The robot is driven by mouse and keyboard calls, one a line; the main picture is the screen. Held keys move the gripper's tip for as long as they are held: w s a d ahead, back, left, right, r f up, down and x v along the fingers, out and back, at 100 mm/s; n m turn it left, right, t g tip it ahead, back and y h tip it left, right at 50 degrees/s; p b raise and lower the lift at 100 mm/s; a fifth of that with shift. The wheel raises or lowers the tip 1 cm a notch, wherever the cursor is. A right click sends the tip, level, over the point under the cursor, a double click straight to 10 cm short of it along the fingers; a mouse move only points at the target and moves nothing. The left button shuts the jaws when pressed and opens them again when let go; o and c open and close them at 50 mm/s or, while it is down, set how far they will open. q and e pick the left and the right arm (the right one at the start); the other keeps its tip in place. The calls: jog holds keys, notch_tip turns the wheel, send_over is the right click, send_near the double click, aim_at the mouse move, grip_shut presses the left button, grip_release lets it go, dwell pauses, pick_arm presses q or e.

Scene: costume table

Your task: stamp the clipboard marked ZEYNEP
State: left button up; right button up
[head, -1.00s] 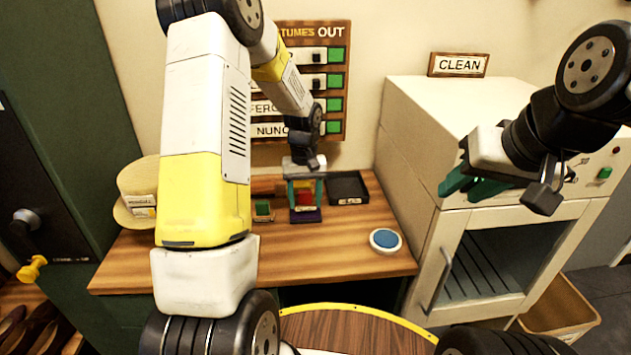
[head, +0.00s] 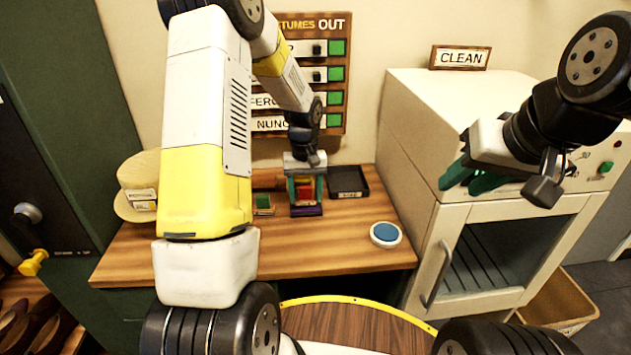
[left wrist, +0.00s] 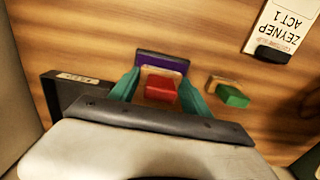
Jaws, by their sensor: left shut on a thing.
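The clipboard marked ZEYNEP (left wrist: 279,28) lies on the wooden table at the upper right of the left wrist view, its lettering upside down there. In the head view I cannot make it out. My left gripper (head: 305,190) is low over the table, shut on a red-topped wooden stamp (left wrist: 161,88); the stamp's red part also shows in the head view (head: 305,187). A purple piece (left wrist: 162,62) lies right by the held stamp; whether they touch is unclear. A green-topped stamp (left wrist: 232,96) stands beside them. My right gripper (head: 474,178) is empty, fingers apart, before the white cabinet.
A black tray (head: 347,181) lies just right of my left gripper. A round blue pad (head: 386,234) is near the table's right front. A straw hat (head: 136,172) with a label sits at left. The white cabinet (head: 470,190) borders the table. The front middle is clear.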

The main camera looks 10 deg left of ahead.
pick_arm(q)
jog(key=shift+f, duration=0.5)
dwell(1.1)
jog(key=shift+r, duration=3.55)
